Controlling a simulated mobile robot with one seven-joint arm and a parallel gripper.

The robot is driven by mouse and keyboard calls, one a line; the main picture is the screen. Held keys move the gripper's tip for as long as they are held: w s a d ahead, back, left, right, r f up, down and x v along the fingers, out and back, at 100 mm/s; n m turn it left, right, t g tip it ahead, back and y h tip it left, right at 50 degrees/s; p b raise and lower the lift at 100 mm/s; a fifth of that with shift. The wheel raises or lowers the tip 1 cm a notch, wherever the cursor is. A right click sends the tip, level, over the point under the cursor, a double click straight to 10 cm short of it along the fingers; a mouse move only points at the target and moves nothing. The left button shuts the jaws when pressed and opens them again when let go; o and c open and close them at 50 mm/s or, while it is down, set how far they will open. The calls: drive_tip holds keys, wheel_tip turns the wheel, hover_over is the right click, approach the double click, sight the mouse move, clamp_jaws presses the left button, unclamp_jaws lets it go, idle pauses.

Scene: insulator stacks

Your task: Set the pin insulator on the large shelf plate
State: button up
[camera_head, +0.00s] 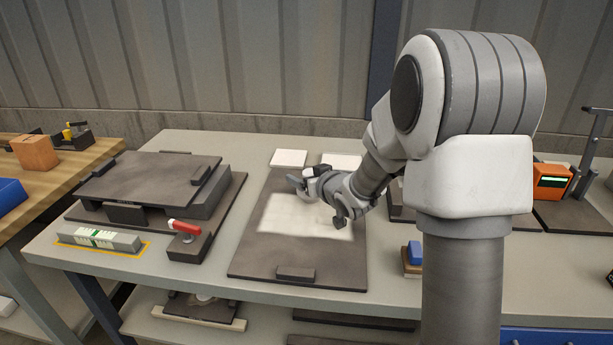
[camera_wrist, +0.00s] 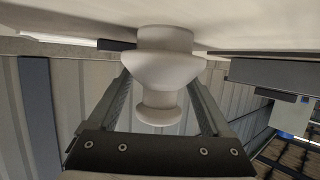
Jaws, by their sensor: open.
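The white pin insulator (camera_wrist: 165,72) shows large in the wrist view, between the two fingers of my gripper (camera_wrist: 158,88). Gaps show between it and both fingers, so the gripper is open around it. Its wide end meets a pale surface at the top of that view. In the head view my gripper (camera_head: 318,202) is low over the white area (camera_head: 300,222) of a dark flat plate (camera_head: 255,262); I cannot make out the insulator there. A raised dark plate (camera_head: 150,177) stands at the left. I cannot tell which plate is the large shelf plate.
Two white pads (camera_head: 289,158) lie behind the flat plate. A small blue block (camera_head: 414,252) is to its right. My arm hides much of the right bench.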

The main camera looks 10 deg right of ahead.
drive_tip(key=p+v, duration=0.2)
drive_tip(key=v, duration=1)
drive_tip(key=shift+d+r, duration=0.1)
drive_tip(key=shift+r, duration=0.05)
drive_tip(key=shift+s+d+r, duration=0.1)
drive_tip(key=shift+d+r, duration=0.05)
drive_tip(key=shift+r, duration=0.05)
drive_tip(key=s+d+r+m+g+h, duration=0.25)
drive_tip(key=s+r+h, duration=0.25)
drive_tip(key=s, duration=0.3)
drive_tip(key=s+a+r+g+y, duration=0.1)
drive_tip(key=s+a+g, duration=0.15)
drive_tip(key=s, duration=0.65)
drive_tip(key=s+a+g+y, duration=0.1)
drive_tip(key=s+a+g, duration=0.15)
drive_tip(key=s, duration=0.65)
wheel_tip(320, 180, up, 15)
drive_tip(key=p, duration=1.5)
drive_tip(key=shift+d+f, duration=0.2)
drive_tip(key=shift+d, duration=0.15)
